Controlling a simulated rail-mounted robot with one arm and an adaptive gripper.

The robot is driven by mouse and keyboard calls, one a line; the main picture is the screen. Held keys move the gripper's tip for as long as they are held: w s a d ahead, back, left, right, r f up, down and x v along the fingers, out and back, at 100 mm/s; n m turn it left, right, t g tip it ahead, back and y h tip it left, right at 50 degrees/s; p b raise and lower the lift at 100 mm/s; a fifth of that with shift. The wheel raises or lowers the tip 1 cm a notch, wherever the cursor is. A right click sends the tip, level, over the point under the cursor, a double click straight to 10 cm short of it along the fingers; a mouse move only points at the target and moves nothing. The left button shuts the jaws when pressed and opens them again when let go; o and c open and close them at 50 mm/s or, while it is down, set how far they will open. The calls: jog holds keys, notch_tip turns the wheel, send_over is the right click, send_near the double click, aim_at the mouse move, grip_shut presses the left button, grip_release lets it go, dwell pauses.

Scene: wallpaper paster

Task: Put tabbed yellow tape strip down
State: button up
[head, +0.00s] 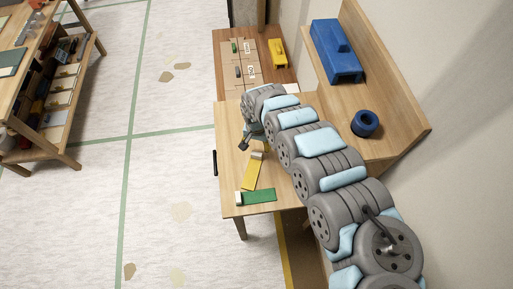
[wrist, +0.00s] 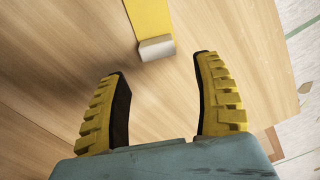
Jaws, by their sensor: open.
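The yellow tape strip (head: 252,173) lies on the wooden table, with a pale tab (head: 257,155) at its end toward my gripper. In the wrist view the yellow strip (wrist: 149,17) enters from the top edge, and its whitish tab (wrist: 156,48) sits just ahead of the space between my fingers. My gripper (wrist: 163,75) is open and empty, with its two yellow ribbed fingers apart on either side. In the head view my gripper (head: 245,142) is small and partly hidden by my arm, close to the tabbed end. The strip touches neither finger in the wrist view.
A green strip (head: 259,197) with a white tab lies near the table's front edge. A board (head: 230,70) with small pieces and a yellow block (head: 278,53) are at the back. A blue roll (head: 365,123) and blue case (head: 336,52) sit on the right shelf.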

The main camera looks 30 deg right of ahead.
notch_tip(320, 180, up, 6)
dwell(0.4)
